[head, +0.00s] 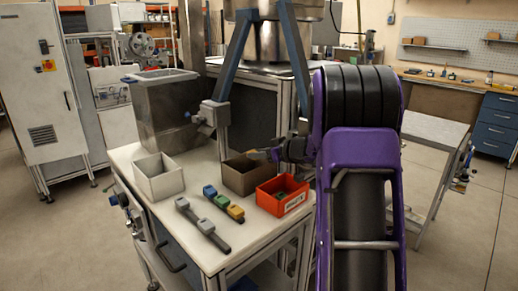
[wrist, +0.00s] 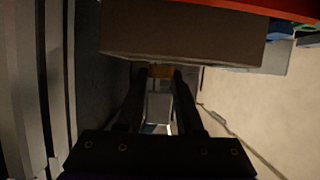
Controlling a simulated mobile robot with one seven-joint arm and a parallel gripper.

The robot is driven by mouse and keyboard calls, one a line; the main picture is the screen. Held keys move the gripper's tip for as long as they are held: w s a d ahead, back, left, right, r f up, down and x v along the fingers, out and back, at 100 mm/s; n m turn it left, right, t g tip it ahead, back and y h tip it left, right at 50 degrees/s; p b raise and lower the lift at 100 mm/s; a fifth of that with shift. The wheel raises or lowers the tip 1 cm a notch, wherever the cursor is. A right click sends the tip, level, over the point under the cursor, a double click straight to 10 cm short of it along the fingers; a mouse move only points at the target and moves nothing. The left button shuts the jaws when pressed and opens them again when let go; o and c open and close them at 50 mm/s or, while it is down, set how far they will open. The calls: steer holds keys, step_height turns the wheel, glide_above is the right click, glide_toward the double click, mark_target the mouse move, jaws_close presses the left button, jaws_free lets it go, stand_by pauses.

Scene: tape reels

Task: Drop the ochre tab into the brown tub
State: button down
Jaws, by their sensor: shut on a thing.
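My gripper (head: 273,153) reaches in from the right at the back rim of the brown tub (head: 238,178). It is shut on the ochre tab (head: 257,152), whose tip shows in the head view. In the wrist view the ochre tab (wrist: 161,71) shows between the fingertips, with a grey part behind it between the fingers. The brown tub's wall (wrist: 185,42) lies just beyond the fingertips there. I cannot tell whether the tab is over the opening or behind the rim. The tub's floor is mostly hidden.
An orange bin (head: 268,204) stands right of the brown tub, a white tub (head: 149,186) to its left. In front lie a blue tab (head: 209,191), a green tab (head: 221,201), a yellow tab (head: 236,213) and a dark bar with grey blocks (head: 206,227). A grey metal hopper (head: 160,110) stands behind.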

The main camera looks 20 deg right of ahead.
steer(key=shift+f, duration=0.1)
steer(key=shift+c, duration=2.4)
jaws_free()
steer(key=b+v, duration=0.1)
steer(key=v, duration=1.6)
steer(key=shift+d, duration=0.1)
